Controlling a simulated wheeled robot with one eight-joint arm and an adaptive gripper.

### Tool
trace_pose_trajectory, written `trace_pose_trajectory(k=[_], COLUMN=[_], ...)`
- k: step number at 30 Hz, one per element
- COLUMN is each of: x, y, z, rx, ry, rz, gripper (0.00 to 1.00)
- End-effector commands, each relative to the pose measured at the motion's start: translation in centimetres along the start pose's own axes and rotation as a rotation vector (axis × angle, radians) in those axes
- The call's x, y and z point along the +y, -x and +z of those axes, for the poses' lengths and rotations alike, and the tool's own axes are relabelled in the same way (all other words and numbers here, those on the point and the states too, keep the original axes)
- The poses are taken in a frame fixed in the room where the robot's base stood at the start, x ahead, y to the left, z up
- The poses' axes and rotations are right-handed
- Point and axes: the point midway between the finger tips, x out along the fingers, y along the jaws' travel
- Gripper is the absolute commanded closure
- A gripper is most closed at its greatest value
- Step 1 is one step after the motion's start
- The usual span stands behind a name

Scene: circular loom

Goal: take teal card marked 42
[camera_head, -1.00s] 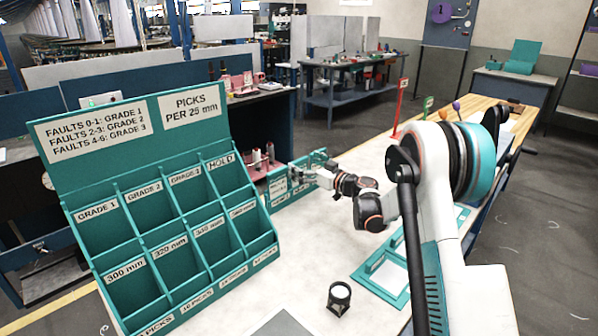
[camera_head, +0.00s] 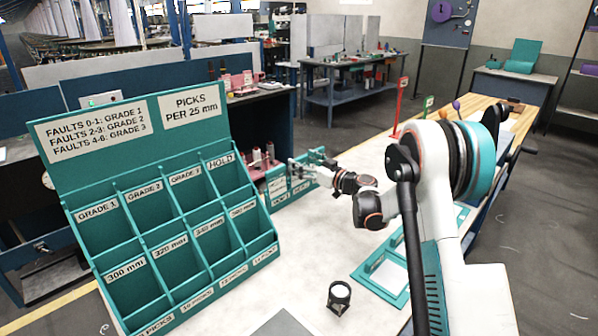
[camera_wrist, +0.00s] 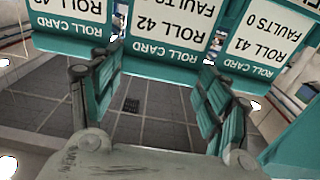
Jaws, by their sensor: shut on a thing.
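Several teal cards with white labels show upside down in the wrist view. The middle one, the teal card marked 42 (camera_wrist: 165,45), reads ROLL 42 and lies between the two fingers of my gripper (camera_wrist: 162,60). My gripper is shut on this card. In the head view my gripper (camera_head: 298,169) is at the small teal card rack (camera_head: 298,184) at the table's back edge; the held card is too small to read there.
A large teal sorting rack (camera_head: 150,160) with labelled compartments stands to the left of my gripper. A small black cylinder (camera_head: 339,297) and a teal frame (camera_head: 385,272) are on the pale tabletop. The table's middle (camera_head: 310,240) is clear.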

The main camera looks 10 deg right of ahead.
Motion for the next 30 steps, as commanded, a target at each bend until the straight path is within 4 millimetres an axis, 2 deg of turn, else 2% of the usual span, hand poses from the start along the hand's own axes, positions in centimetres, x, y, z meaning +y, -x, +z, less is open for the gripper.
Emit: trace_pose_trajectory(k=[14,30], x=[0.0,0.0], y=[0.0,0.0], z=[-1.2,-6.4], rx=[0.0,0.0], ry=[0.0,0.0], rz=[0.0,0.0], gripper=[0.58,0.58])
